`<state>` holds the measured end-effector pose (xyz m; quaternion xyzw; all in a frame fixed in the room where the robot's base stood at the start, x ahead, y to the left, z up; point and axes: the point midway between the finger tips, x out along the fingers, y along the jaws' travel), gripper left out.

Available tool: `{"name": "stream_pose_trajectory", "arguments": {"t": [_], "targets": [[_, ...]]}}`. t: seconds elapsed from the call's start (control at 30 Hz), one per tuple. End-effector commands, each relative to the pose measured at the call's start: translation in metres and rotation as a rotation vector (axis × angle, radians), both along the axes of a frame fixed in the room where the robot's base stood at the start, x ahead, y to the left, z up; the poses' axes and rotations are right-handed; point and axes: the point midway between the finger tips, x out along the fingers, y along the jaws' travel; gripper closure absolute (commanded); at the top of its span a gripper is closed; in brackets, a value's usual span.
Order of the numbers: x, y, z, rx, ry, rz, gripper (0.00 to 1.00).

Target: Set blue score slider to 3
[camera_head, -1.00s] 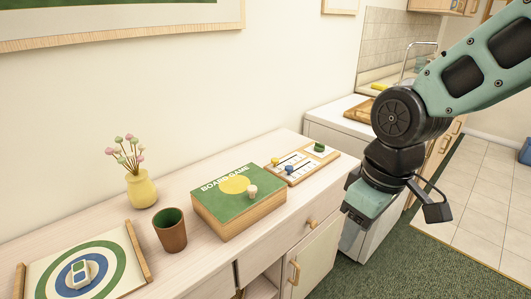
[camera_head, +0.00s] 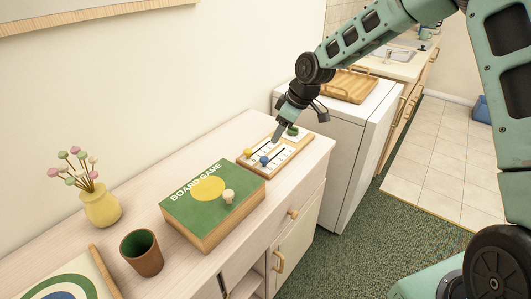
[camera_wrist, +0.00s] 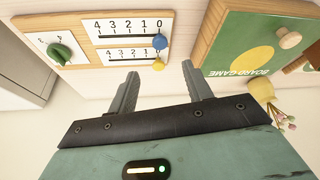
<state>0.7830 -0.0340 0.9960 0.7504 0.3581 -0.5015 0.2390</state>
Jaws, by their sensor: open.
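The score board (camera_head: 290,157) is a wooden panel with white scale strips, lying on the cabinet top. It also shows in the wrist view (camera_wrist: 87,55). The blue slider (camera_wrist: 160,42) sits at the 0 end of the scale marked 4 3 2 1 0; in the head view it is a small blue knob (camera_head: 264,160). The yellow slider (camera_wrist: 158,65) sits at the 0 end of the second scale. A green knob (camera_wrist: 59,53) is on the board's other end. My gripper (camera_wrist: 162,82) is open and empty, its fingertips near the board's edge, apart from the blue slider.
A green board game box (camera_head: 190,215) with a wooden knob stands right beside the score board. A brown cup (camera_head: 143,254) and a yellow vase (camera_head: 100,206) with flowers stand farther along the cabinet. A white appliance (camera_head: 345,135) with a wooden tray (camera_head: 348,85) adjoins it.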

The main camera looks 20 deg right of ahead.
Motion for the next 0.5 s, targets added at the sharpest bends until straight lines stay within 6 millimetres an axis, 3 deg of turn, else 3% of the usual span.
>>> {"name": "stream_pose_trajectory", "arguments": {"t": [0.3,0.5], "targets": [[0.015,0.021,-0.061,0.001,0.003,0.001,0.5],[0.023,0.03,-0.089,0.001,0.001,0.002,0.5]]}}
